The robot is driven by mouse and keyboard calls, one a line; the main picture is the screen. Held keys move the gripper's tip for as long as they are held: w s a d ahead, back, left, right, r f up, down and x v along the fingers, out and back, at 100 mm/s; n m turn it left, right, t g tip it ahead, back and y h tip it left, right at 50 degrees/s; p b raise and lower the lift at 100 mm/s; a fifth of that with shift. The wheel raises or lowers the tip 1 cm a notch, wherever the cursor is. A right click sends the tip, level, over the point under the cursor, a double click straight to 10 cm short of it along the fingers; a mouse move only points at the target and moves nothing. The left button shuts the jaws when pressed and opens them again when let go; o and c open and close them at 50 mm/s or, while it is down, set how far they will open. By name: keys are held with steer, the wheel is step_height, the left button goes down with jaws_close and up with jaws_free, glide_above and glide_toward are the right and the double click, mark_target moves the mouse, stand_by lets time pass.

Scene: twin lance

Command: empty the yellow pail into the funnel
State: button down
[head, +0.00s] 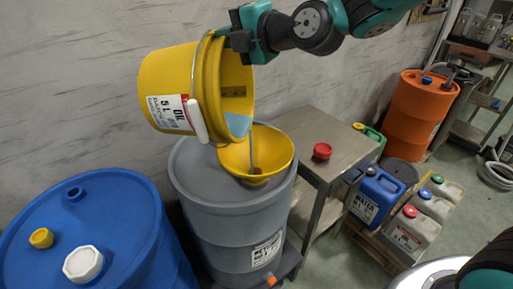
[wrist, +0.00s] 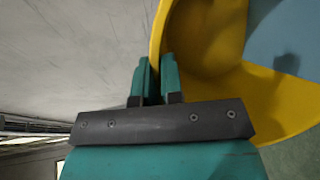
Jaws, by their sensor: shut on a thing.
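The yellow pail (head: 168,84) is held up in the air in the head view, tilted far over on its side with its mouth facing right and down. Its label reads oil. Light blue liquid (head: 238,124) lies at its lower lip, and a thin stream falls from there into the yellow funnel (head: 270,150). The funnel sits on top of the grey drum (head: 220,196). My gripper (head: 232,40) is shut on the pail's upper rim. In the wrist view its fingers (wrist: 154,80) pinch the pail's wall (wrist: 205,55), with blue liquid (wrist: 290,35) inside.
A blue drum (head: 100,235) with yellow and white caps stands at the left. A metal table (head: 310,130) with a red cap (head: 322,151) is right of the grey drum. Several jerrycans and an orange drum (head: 418,108) stand farther right. A wall is behind.

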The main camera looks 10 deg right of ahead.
steer(key=shift+s+d+r+t+y+b, duration=0.15)
steer(key=shift+d+b, duration=0.2)
steer(key=shift+b, duration=0.5)
steer(key=shift+s+d+f+t+y+b, duration=0.15)
steer(key=shift+d+b, duration=0.25)
steer(key=shift+b, duration=0.4)
steer(key=shift+s+d+r+y+b, duration=0.2)
steer(key=shift+d+b, duration=0.15)
steer(key=shift+b, duration=0.5)
stand_by(1.2)
